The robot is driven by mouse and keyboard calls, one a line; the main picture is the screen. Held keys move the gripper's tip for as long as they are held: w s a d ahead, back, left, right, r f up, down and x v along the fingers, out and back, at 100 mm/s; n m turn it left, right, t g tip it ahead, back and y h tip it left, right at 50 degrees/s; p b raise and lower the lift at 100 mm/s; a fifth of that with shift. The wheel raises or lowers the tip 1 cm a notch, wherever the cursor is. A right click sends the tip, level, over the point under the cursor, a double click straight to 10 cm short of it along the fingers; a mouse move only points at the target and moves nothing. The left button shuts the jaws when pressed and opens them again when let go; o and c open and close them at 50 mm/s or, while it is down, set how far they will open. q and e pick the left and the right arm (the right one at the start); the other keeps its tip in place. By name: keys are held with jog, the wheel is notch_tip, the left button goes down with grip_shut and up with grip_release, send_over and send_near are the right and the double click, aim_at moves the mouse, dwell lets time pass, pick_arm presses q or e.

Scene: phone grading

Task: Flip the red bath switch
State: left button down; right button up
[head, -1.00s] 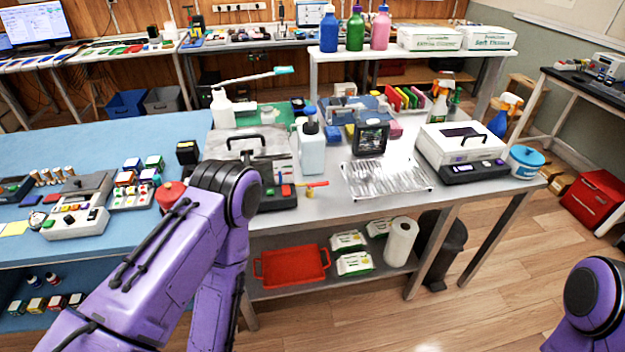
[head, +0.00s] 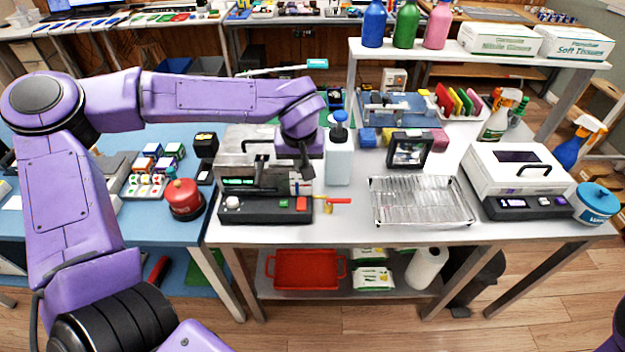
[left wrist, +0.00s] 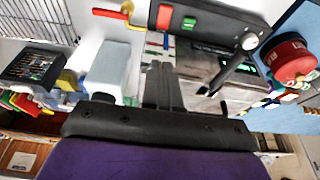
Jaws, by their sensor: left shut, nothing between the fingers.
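The red switch (head: 303,203) sits at the right end of the black front panel (head: 262,208) of the steel bath (head: 238,145). A small green button (head: 284,204) is left of it and a white knob (head: 232,202) is at the panel's left end. My left gripper (head: 304,174) is shut and empty, pointing down above and behind the red switch, apart from it. In the left wrist view the shut fingers (left wrist: 161,68) point toward the panel, with the red switch (left wrist: 164,17) beyond their tips. My right gripper is out of view.
A white bottle with blue pump (head: 339,160) stands close right of my left gripper. A red-handled valve (head: 336,200) juts out right of the panel. A red round container (head: 184,199) stands to the left. A wire rack (head: 420,202) lies further right.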

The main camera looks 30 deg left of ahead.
pick_arm(q)
jog(key=p, duration=0.1)
send_near(303, 198)
jog(key=x, duration=0.5)
jog(key=shift+w+a+f, duration=0.1)
jog(key=shift+a+f, duration=0.15)
jog(key=shift+f, duration=0.5)
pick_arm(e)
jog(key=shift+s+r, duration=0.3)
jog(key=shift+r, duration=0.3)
